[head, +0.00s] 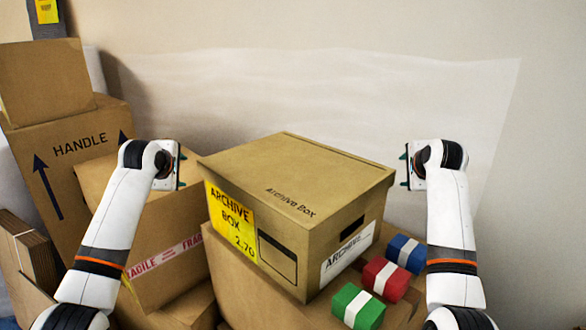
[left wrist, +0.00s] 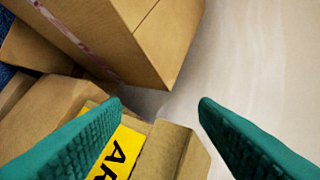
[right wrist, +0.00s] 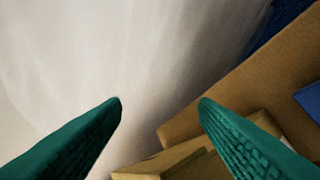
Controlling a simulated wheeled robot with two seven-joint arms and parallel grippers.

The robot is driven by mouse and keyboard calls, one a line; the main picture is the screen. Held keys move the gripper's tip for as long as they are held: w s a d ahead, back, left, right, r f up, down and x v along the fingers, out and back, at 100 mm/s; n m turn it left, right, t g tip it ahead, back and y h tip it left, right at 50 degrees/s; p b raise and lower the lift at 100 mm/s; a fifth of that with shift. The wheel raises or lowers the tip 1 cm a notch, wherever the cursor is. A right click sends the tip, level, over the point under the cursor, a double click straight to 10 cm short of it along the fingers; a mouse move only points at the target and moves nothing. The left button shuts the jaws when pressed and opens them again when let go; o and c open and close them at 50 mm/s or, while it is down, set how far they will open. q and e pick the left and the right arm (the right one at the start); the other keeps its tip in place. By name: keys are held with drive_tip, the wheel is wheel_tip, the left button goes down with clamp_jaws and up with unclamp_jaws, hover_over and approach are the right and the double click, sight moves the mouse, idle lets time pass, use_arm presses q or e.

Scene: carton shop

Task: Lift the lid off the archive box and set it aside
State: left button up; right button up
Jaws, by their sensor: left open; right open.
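The brown archive box (head: 290,255) stands in the middle of the head view with a yellow label on one side and a dark handle slot on another. Its lid (head: 285,165), printed "Archive Box", sits on top. My left gripper (head: 181,168) is open beside the lid's left side, apart from it. In the left wrist view its green fingers (left wrist: 160,103) are spread, with the yellow label (left wrist: 118,155) below. My right gripper (head: 405,168) is open just right of the lid. In the right wrist view its fingers (right wrist: 160,100) are spread with nothing between the tips.
The archive box stands on a larger carton (head: 235,295). Green (head: 358,308), red (head: 385,279) and blue (head: 404,253) banded bundles lie to its right. A FRAGILE-taped carton (head: 165,250) and a HANDLE carton (head: 75,160) crowd the left. The wall is behind.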

use_arm(q)
drive_tip(key=shift+w+d+f, duration=0.4)
drive_tip(key=shift+w+f, duration=0.05)
drive_tip(key=shift+w, duration=0.2)
drive_tip(key=shift+w+d+f, duration=0.35)
drive_tip(key=shift+w+f, duration=0.1)
drive_tip(key=shift+w, duration=0.15)
use_arm(e)
drive_tip(key=shift+w+a+f, duration=0.4)
drive_tip(key=shift+w+f, duration=0.05)
drive_tip(key=shift+w, duration=0.2)
drive_tip(key=shift+w+a+f, duration=0.35)
drive_tip(key=shift+w+f, duration=0.1)
drive_tip(key=shift+w, duration=0.15)
